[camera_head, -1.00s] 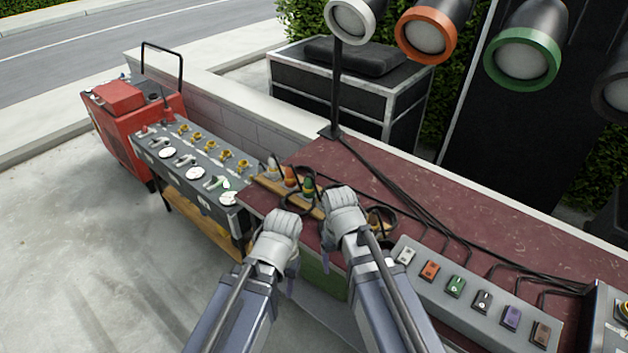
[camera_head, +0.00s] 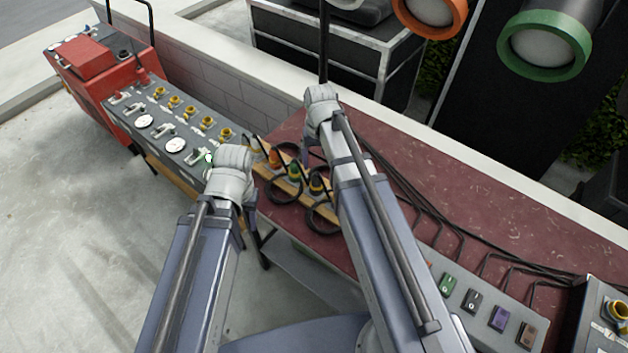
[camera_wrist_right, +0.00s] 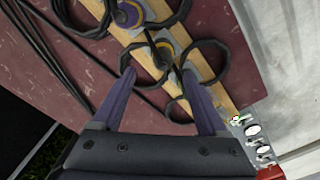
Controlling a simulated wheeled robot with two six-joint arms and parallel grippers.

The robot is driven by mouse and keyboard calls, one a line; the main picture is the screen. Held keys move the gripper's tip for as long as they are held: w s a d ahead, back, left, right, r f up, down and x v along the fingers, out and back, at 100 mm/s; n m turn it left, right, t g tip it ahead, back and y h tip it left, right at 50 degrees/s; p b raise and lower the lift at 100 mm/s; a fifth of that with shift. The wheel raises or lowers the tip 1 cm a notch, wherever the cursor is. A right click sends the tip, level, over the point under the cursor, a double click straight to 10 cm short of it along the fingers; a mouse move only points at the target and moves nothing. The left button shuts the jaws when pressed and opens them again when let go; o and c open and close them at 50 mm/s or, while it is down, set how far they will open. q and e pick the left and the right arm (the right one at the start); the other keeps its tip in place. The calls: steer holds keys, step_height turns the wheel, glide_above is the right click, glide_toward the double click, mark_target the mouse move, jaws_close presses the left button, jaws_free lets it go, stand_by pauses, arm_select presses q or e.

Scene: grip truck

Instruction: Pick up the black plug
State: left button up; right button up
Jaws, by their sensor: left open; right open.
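The black plug (camera_head: 317,183) stands on a wooden strip (camera_head: 265,166) on the dark red table, a yellow ring at its base and a looped black cable beside it. In the right wrist view the black plug (camera_wrist_right: 160,46) shows just past the gap between my fingertips. My right gripper (camera_head: 310,158) is open and empty, above the table behind the row of plugs; its open fingers fill the right wrist view (camera_wrist_right: 157,74). My left gripper (camera_head: 236,165) is at the table's left end beside the grey panel, its fingers mostly hidden by its own hand.
Orange (camera_head: 275,158) and green (camera_head: 294,172) plugs stand left of the black one; a purple plug (camera_wrist_right: 128,14) is on its other side. Looped cables lie around them. A grey socket panel (camera_head: 185,135) is at left, a switch box (camera_head: 480,305) at right.

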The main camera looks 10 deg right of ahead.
mark_target(316, 173)
steer(key=shift+f+b, duration=1.1)
steer(key=shift+f, duration=0.2)
steer(key=f+b, duration=0.5)
steer(key=shift+a+f, duration=0.15)
steer(key=shift+a, duration=0.15)
steer(key=shift+c, duration=0.3)
jaws_close()
